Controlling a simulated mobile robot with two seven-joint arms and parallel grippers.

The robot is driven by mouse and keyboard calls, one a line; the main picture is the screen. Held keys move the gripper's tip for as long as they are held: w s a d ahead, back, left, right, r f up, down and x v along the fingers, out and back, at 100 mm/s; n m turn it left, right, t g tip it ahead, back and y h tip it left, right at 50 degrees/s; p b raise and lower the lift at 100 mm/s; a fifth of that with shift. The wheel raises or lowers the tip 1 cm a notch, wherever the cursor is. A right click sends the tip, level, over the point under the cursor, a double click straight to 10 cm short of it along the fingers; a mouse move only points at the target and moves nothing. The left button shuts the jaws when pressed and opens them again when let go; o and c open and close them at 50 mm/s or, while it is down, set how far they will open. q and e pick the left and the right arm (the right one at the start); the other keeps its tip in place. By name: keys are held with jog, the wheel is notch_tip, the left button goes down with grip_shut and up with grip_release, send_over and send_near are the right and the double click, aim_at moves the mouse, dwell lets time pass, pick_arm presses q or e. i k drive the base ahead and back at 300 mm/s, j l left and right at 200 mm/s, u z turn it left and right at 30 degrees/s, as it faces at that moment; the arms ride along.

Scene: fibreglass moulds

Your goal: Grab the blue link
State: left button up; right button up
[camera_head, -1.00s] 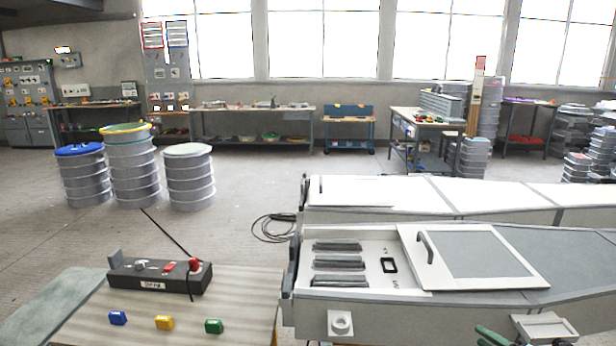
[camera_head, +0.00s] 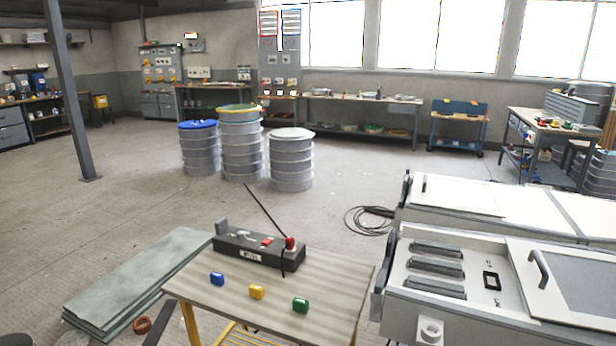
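Neither of my grippers can be made out in the head view.
A dark control box (camera_head: 258,250) with a red knob stands at the table's back edge. Grey-green sheets (camera_head: 140,275) lie on the floor to the left. White mould housings (camera_head: 450,290) stand close on the right.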

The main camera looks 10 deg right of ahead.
aim_at(217, 279)
jog(key=z, duration=1.85)
jog(key=u, duration=2.15)
jog(key=i+j+z, duration=0.2)
jog(key=i+j, duration=1.15)
jog(key=j, duration=0.1)
